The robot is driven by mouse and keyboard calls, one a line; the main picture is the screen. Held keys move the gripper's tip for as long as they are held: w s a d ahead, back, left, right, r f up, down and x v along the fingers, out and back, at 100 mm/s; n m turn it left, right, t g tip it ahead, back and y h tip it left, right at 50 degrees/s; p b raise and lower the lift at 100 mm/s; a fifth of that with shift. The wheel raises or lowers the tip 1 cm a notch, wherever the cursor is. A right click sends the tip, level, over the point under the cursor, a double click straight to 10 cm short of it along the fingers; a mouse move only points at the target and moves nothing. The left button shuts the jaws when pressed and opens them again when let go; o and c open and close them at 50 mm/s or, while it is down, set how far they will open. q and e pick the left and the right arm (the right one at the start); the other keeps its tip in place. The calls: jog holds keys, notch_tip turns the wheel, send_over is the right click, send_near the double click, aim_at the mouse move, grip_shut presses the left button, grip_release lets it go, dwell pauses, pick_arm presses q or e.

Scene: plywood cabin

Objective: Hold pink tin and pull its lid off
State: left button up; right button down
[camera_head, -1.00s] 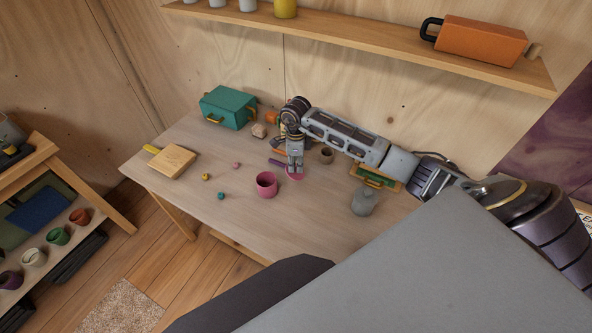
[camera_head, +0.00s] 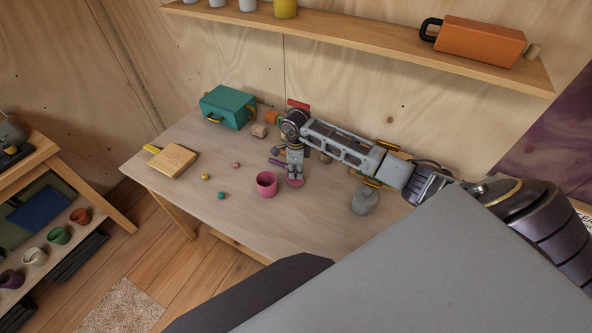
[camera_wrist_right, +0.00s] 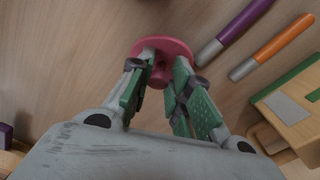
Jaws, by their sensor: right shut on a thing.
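The pink tin (camera_head: 266,187) stands upright and open-topped on the table; its dark inside shows. Its round pink lid (camera_head: 295,183) is off the tin, just to the right of it. My right gripper (camera_head: 295,175) points down with its fingers shut on the lid. In the right wrist view the lid (camera_wrist_right: 178,48) is a flat disc at the fingertips (camera_wrist_right: 160,75), gripped near its centre. I cannot tell whether the lid touches the table. My left gripper is not in view.
A teal box (camera_head: 228,105), a wooden block (camera_head: 172,160) and small coloured beads lie on the table (camera_head: 225,225). A grey jar (camera_head: 364,201) stands to the right. Purple (camera_wrist_right: 240,25) and orange (camera_wrist_right: 272,45) markers lie close to the lid. A shelf (camera_head: 360,40) runs above.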

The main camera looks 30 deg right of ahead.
jog(key=shift+f, duration=0.15)
jog(key=c, duration=1.3)
grip_release()
jog(key=shift+r, duration=0.35)
notch_tip(320, 180, up, 12)
jog(key=b, duration=0.1)
jog(key=shift+f+b, duration=0.15)
jog(key=shift+b, duration=0.2)
jog(key=shift+f, duration=0.1)
